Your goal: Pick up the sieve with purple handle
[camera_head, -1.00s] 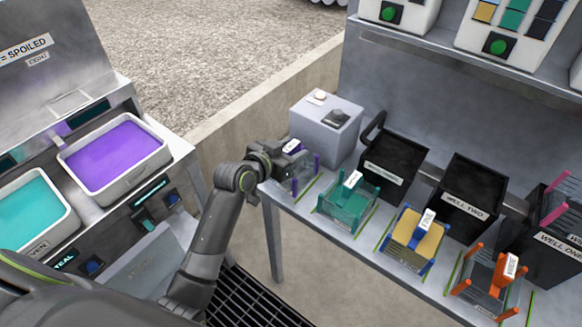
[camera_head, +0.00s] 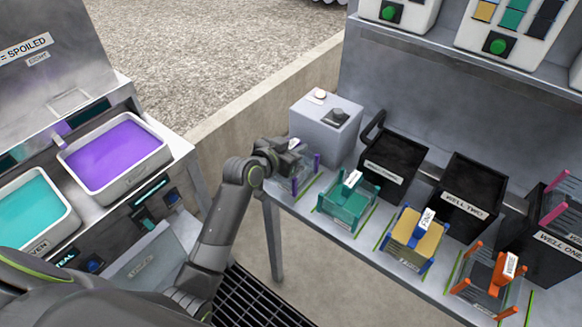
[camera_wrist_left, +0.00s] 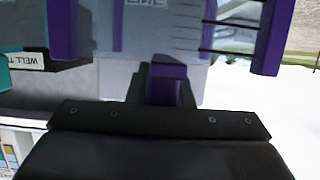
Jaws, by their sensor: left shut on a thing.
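The sieve with purple handle (camera_head: 309,170) is at the left end of the shelf table, partly hidden by my left gripper (camera_head: 290,150). Its clear body has purple corner posts. In the left wrist view the purple handle (camera_wrist_left: 166,84) sits between the fingers of my left gripper (camera_wrist_left: 165,92), which is shut on it. Purple posts (camera_wrist_left: 63,28) show on both sides beyond it. I cannot tell whether the sieve touches the table. My right gripper is not in view.
A teal sieve (camera_head: 347,203), a yellow sieve with blue posts (camera_head: 416,240) and an orange sieve (camera_head: 488,275) stand to the right. Black wells (camera_head: 392,165) and a grey box (camera_head: 326,128) stand behind. Purple (camera_head: 118,152) and teal (camera_head: 32,215) basins are at left.

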